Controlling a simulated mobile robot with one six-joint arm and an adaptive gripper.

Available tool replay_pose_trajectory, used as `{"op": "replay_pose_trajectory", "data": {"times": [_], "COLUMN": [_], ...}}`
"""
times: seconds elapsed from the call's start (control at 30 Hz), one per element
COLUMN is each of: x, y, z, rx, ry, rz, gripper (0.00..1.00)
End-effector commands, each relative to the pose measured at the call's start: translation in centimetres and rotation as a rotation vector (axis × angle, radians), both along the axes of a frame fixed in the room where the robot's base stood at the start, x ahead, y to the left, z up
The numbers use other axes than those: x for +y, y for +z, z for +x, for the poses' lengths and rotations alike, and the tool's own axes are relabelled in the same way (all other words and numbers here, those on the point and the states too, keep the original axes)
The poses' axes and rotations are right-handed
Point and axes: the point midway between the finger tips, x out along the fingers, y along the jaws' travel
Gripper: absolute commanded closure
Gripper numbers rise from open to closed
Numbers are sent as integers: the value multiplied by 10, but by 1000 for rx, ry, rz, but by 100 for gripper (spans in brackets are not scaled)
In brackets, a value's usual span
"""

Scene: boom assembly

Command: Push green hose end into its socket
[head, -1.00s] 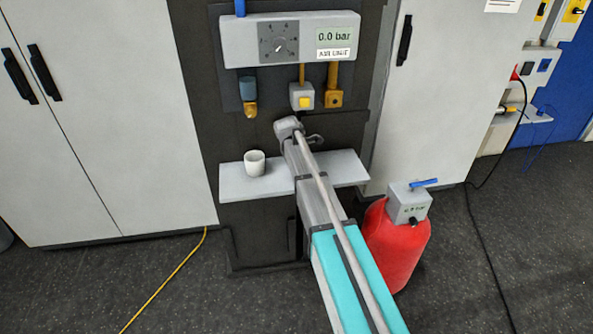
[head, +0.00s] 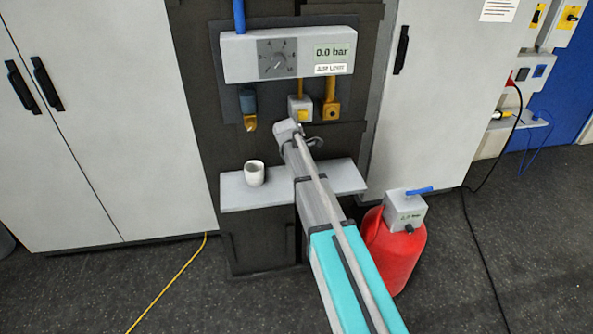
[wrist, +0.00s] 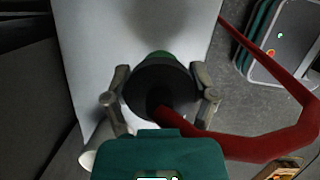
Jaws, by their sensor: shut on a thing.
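In the wrist view, my gripper (wrist: 162,98) has its two fingers on either side of a dark round collar (wrist: 140,92), shut on it. A green part (wrist: 156,56) shows just beyond the collar, and a red hose (wrist: 240,147) runs from it to the right. I take this for the green hose end. In the head view, my arm reaches towards the wall unit, and its fingers and the hose end are hidden. The wall unit (head: 240,62) carries a blue fitting with a brass tip (head: 250,123) and a brass outlet (head: 332,110). I cannot tell which is the socket.
A grey shelf (head: 236,198) with a white cup (head: 254,174) lies below the wall unit, left of my arm. A red tank (head: 408,260) with a blue-handled box stands on the floor to the right. Tall cabinets (head: 100,130) flank the unit.

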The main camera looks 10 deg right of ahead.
Motion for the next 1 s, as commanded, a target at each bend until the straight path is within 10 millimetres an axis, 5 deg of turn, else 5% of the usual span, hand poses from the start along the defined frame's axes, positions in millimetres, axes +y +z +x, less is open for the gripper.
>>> {"op": "replay_pose_trajectory", "data": {"times": [0.4,0.7,1.0], "x": [-4,-9,-11], "y": [55,77,86], "z": [-43,-103,-126], "rx": [0,0,0], "ry": [0,0,0], "rz": [0,0,0], "gripper": [68,68,68]}}
